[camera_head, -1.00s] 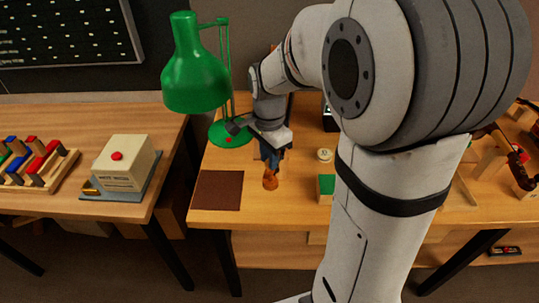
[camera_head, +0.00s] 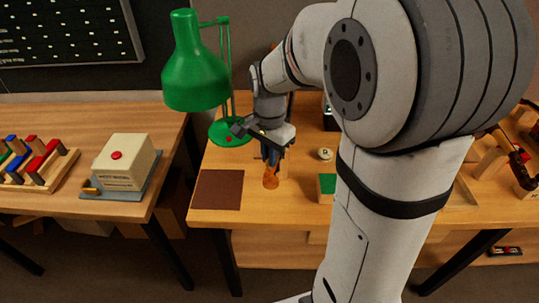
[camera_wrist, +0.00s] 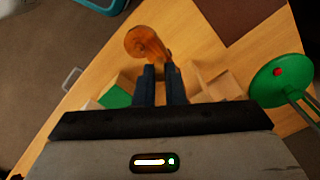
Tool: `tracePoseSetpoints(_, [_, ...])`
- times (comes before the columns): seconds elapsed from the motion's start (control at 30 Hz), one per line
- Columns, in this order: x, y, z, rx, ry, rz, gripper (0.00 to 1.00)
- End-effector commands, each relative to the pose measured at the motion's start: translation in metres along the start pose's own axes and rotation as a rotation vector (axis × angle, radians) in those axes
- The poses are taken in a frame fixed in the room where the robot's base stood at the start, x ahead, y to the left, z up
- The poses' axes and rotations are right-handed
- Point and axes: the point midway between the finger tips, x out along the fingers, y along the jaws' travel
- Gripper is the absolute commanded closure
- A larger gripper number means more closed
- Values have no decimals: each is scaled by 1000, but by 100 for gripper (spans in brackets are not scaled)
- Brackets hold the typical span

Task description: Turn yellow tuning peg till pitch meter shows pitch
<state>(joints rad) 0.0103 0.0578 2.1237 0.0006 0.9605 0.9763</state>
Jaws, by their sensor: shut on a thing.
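An orange-brown violin scroll (camera_head: 271,183) sits over the front of the bench; it also shows in the wrist view (camera_wrist: 146,43). My gripper (camera_head: 270,163) reaches down to it. In the wrist view, the two dark fingers of my gripper (camera_wrist: 160,70) end right at the scroll, with a narrow gap between them. They are shut on a small part there, which appears to be the yellow tuning peg, though the fingers hide it. A dark device with a small lit screen (camera_head: 328,119), possibly the pitch meter, is partly behind my arm. Its reading cannot be made out.
A green lamp (camera_head: 195,65) stands close left of my gripper. A brown mat (camera_head: 218,190) lies at the bench's front left. A round cream item (camera_head: 325,154) and a green-topped block (camera_head: 326,185) are to the right.

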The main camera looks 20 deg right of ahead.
Motion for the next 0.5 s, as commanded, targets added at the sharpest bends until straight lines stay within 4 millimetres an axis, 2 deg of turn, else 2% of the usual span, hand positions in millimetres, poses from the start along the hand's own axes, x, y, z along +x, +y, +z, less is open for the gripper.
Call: tracePoseSetpoints(0.5, [-1, 0, -1, -372, 3, -1, 100])
